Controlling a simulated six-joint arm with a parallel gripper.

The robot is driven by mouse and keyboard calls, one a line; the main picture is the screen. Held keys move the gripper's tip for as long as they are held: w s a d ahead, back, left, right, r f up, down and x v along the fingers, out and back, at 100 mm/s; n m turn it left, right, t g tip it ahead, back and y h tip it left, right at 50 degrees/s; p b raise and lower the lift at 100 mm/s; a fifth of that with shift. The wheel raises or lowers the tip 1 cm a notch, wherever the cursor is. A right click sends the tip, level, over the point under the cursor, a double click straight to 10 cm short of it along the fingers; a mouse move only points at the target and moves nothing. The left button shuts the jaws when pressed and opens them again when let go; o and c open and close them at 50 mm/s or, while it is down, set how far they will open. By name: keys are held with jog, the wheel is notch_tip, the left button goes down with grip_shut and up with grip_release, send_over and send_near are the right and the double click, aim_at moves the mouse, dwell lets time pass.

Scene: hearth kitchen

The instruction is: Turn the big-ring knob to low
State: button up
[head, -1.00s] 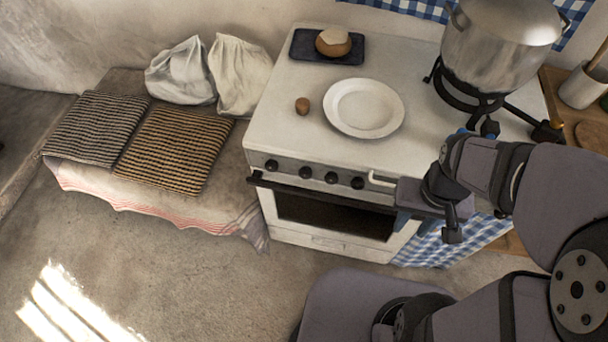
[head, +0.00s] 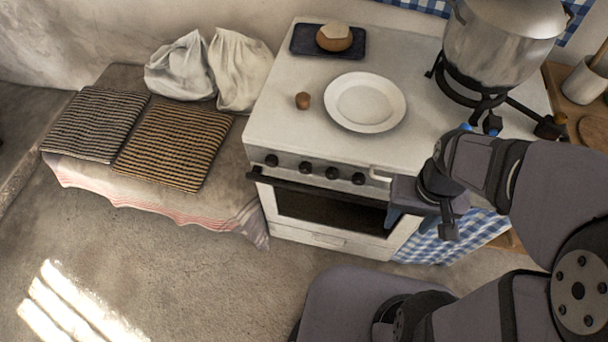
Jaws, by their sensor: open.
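Several dark round knobs sit in a row on the white stove's front panel: the far-left knob (head: 271,160), two middle knobs (head: 305,167) (head: 332,173) and the far-right knob (head: 358,179). I cannot read any marks that tell which serves the big ring or how each is set. My gripper (head: 393,207) is open and empty, at the stove's front right corner, just right of the far-right knob and apart from it. Its fingers are partly hidden by its own body. A small white bar (head: 380,176) shows between knob and gripper.
The oven door handle (head: 320,191) runs below the knobs. A plate (head: 365,103), a small brown object (head: 303,101) and a dark tray (head: 304,41) with a bread-like item lie on top. A large pot (head: 500,45) stands on a black ring burner (head: 482,96). Floor in front is clear.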

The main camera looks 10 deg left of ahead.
jog(key=s+a+f+n+b, duration=0.35)
jog(key=a+f+b, duration=0.35)
jog(key=f+b, duration=0.35)
jog(key=s+a+f+n+b, duration=0.35)
jog(key=a+f+b, duration=0.35)
jog(key=f+b, duration=0.35)
jog(key=s+a+f+n+b, duration=0.3)
jog(key=s+a+f+b, duration=0.3)
jog(key=f+b, duration=0.45)
jog(key=s+a+f+m+y+b, duration=0.1)
jog(key=s+a+f+y+b, duration=0.15)
jog(key=a, duration=0.35)
jog(key=s+a+f+m+y+b, duration=0.1)
jog(key=a+f+y+b, duration=0.1)
jog(key=a+b, duration=0.3)
jog(key=s+a+f+m+y+b, duration=0.1)
jog(key=s+a+f+y+b, duration=0.15)
jog(key=a, duration=0.45)
jog(key=w+a+r+m+t+y, duration=0.35)
jog(key=w+r+m+t, duration=0.65)
jog(key=w+r+m, duration=0.5)
jog(key=w+d+r+m+t+h, duration=0.4)
jog(key=w+d+m+h, duration=0.1)
jog(key=d+m, duration=0.3)
jog(key=w+d+r+m+t+h, duration=0.4)
jog(key=d+m, duration=0.4)
jog(key=m, duration=0.3)
jog(key=shift+w+m+h, duration=0.3)
jog(key=shift+w+h, duration=0.45)
jog(key=shift+w, duration=0.15)
